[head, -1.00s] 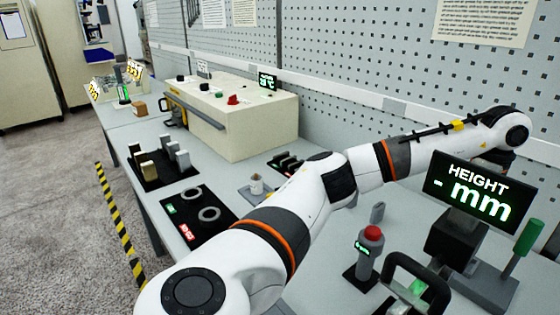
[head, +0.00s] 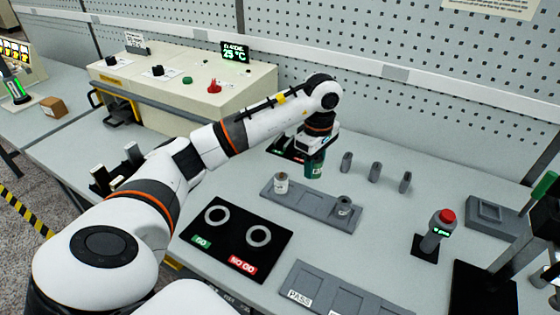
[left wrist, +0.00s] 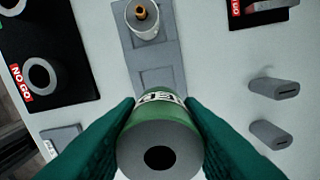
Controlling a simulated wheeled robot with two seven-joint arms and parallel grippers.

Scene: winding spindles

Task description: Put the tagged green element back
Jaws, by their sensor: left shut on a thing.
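My left gripper (head: 315,158) is shut on the green element (head: 318,171), a cylinder with a white lettered band. In the left wrist view the green element (left wrist: 160,143) is between the two teal fingers, its grey end with a dark round hole facing the camera. It is held above the table, close to the grey tray (head: 312,206). In the left wrist view the tray (left wrist: 152,58) has an empty square recess just beyond the element. A pale cup-shaped piece (head: 281,181) and a grey piece (head: 343,205) sit on the tray. My right gripper is out of view.
A black GO / NO GO plate (head: 262,270) with two rings lies in front of the tray. Several grey upright pieces (head: 375,171) stand to the right. A red-button post (head: 435,236) is further right, and a beige box unit (head: 178,95) stands at the back left.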

